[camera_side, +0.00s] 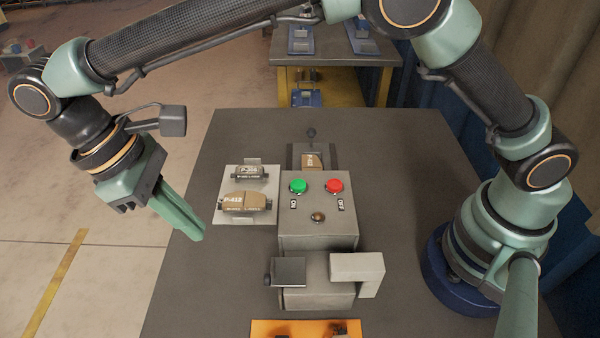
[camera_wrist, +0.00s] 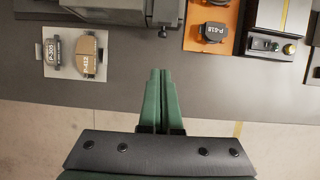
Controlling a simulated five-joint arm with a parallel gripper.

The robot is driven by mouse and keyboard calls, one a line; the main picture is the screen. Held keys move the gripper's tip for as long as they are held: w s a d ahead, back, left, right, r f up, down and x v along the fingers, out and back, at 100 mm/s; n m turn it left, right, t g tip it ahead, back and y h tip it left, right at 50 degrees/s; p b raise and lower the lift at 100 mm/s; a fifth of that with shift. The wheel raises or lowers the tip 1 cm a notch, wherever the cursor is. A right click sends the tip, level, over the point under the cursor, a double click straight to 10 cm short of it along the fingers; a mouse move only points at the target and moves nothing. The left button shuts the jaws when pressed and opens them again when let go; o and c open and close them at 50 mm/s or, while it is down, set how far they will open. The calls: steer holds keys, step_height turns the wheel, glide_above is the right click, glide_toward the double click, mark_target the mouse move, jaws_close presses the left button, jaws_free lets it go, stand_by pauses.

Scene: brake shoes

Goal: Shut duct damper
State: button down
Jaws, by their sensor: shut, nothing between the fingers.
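A grey duct-like unit (camera_side: 318,297) stands on the table in front of the button box, with an L-shaped light grey piece (camera_side: 357,268) on its right. A flat grey plate (camera_side: 289,271) with a dark knob at its left edge sits on the unit's left; it looks like the damper, but I cannot tell how far open it is. In the wrist view a dark knob (camera_wrist: 163,33) shows at the top. My gripper (camera_side: 197,237) is shut and empty, pointing down to the right, left of the unit and apart from it. Its green fingers meet in the wrist view (camera_wrist: 161,74).
The grey box carries a green button (camera_side: 298,186) and a red button (camera_side: 334,186). A light plate (camera_side: 228,215) holds two labelled brake pads. An orange mat (camera_side: 262,328) lies at the near edge; its pad (camera_wrist: 214,32) reads P-618. The table's left strip is clear.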

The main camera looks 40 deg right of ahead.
mark_target(290, 269)
steer(key=s+d+f, duration=0.5)
steer(key=f, duration=0.4)
steer(key=shift+s+d, duration=0.15)
steer(key=shift+d, duration=0.05)
steer(key=shift+s+d, duration=0.1)
steer(key=shift+s+d, duration=1.25)
